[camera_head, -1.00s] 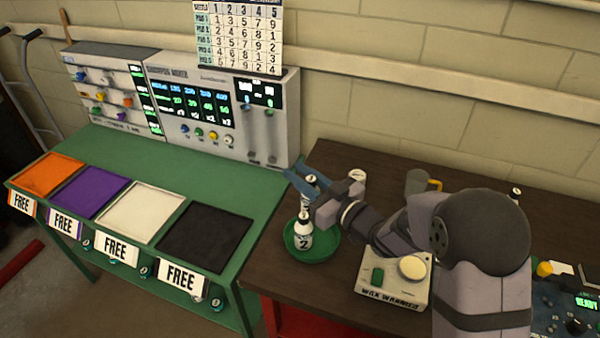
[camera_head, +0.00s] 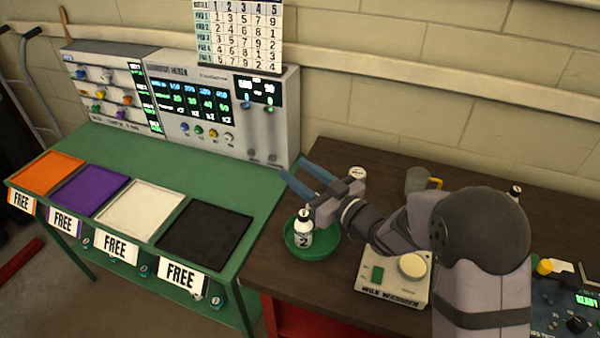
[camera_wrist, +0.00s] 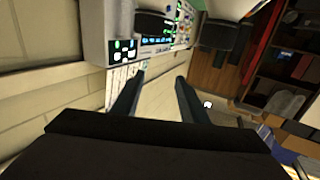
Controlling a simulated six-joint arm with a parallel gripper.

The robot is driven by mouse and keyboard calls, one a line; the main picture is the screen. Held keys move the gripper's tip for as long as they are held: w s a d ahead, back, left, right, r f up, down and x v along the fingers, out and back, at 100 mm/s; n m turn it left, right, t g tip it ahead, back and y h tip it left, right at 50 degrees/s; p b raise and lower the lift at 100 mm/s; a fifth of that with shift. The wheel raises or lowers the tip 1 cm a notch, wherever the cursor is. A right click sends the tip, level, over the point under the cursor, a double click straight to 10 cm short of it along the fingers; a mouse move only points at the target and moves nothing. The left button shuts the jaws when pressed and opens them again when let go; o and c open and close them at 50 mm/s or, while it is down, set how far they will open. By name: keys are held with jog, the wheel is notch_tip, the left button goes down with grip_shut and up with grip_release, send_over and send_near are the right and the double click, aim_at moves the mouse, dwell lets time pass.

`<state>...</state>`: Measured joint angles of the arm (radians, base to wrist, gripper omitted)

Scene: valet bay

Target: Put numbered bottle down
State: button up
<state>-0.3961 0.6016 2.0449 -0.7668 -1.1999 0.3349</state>
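A white bottle marked 2 (camera_head: 304,236), with a dark-tipped top, stands upright in a green dish (camera_head: 328,254) on the brown table. My gripper (camera_head: 297,170) is just above and behind the bottle, its two blue fingers pointing up and left. In the wrist view my gripper (camera_wrist: 160,76) shows its fingers apart with nothing between them. The gripper does not hold the bottle; whether its body touches the bottle top I cannot tell.
A wax warmer (camera_head: 394,277) stands right of the dish, and a grey mug (camera_head: 416,180) and a white-topped container (camera_head: 357,174) stand behind. A green bench (camera_head: 130,150) at left holds coloured trays. A mixer console (camera_head: 215,105) backs it.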

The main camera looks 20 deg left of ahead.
jog(key=b+v, duration=0.4)
jog(key=v, duration=0.8)
jog(key=shift+r, duration=0.15)
